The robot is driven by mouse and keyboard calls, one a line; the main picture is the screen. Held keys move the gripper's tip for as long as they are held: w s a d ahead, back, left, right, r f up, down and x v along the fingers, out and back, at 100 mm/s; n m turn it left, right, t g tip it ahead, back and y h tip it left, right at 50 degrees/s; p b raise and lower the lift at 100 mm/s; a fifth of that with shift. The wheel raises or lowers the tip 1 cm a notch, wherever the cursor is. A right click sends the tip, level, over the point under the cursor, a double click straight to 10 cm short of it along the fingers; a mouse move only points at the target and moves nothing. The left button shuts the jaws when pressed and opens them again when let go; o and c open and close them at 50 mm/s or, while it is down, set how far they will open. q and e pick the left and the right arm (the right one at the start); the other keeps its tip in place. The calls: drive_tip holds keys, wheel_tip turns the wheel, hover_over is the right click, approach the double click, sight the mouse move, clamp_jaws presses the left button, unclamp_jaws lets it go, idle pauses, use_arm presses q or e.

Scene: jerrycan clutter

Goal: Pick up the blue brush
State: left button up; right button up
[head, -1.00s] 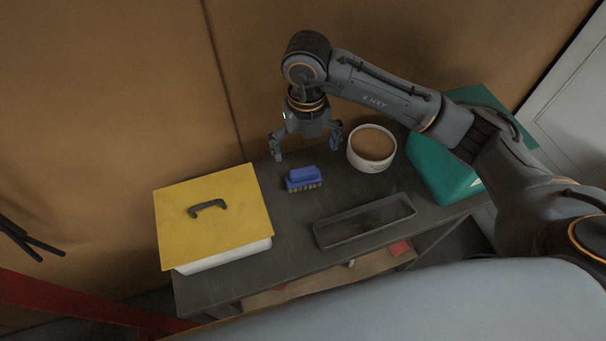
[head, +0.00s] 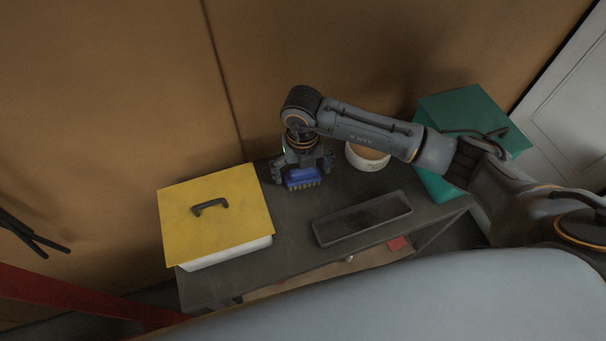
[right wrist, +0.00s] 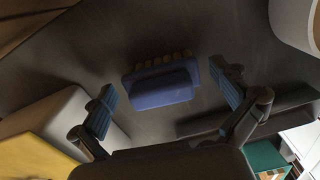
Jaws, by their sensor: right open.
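My right gripper (head: 303,176) is low over the table around the brush. Its two fingers (right wrist: 170,100) are spread wide, one on each side of the brush, with a visible gap on both sides. My left gripper is not in view.
A box with a yellow lid (head: 237,225) and black handle stands left. A white bowl (head: 368,162) is close to the right of my gripper, partly behind my arm. A shallow dark tray (head: 362,219) lies in front. A green container (head: 462,108) stands at the right end.

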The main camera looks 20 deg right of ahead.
drive_tip(key=c, duration=1.1)
drive_tip(key=shift+r+b, duration=0.35)
drive_tip(key=shift+r, duration=0.2)
drive_tip(key=shift+s+r+b, duration=0.2)
drive_tip(key=shift+r+b, duration=0.2)
drive_tip(key=shift+r, duration=0.8)
drive_tip(key=s+a+r+b, duration=0.1)
drive_tip(key=s+r, duration=0.8)
drive_tip(key=s, duration=0.4)
drive_tip(key=shift+s+a+r+b, duration=0.3)
drive_tip(key=shift+a, duration=0.05)
